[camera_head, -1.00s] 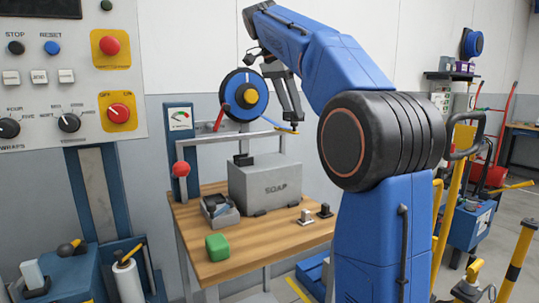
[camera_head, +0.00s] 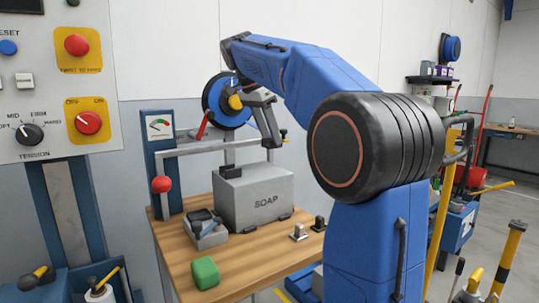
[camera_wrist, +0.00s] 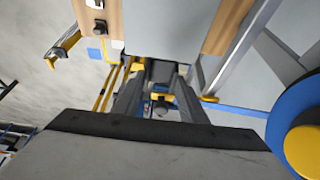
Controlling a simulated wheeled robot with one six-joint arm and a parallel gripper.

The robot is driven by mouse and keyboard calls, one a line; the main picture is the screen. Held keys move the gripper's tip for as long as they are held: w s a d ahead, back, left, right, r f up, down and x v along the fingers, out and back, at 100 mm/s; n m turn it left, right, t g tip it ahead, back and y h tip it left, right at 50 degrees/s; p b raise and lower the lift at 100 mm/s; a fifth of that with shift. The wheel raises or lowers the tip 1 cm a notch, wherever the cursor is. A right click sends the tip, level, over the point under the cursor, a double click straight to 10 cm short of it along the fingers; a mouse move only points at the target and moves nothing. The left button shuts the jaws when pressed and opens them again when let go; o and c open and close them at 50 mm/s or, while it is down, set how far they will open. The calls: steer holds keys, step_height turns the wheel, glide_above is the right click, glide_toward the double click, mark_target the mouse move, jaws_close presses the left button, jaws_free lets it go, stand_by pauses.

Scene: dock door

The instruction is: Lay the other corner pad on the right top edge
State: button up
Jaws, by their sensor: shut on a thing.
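My gripper (camera_head: 271,144) points down above the right part of the box top. In the wrist view my gripper (camera_wrist: 161,88) is shut on a dark corner pad (camera_wrist: 160,72) between its fingers. The box's grey surface (camera_wrist: 165,25) shows beyond it. The held pad is not clear in the head view, and I cannot tell whether it touches the box.
A grey tray (camera_head: 211,242) with a tool in it and a green block (camera_head: 205,272) lie on the table (camera_head: 240,262). Small dark-and-silver pieces (camera_head: 299,232) lie front right. A metal rail (camera_head: 200,146) and blue reel (camera_head: 222,101) stand close behind my gripper.

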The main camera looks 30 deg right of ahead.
mark_target(267, 146)
steer(key=shift+f, duration=3.2)
steer(key=shift+f, duration=0.1)
steer(key=o, duration=1.1)
steer(key=v, duration=1.2)
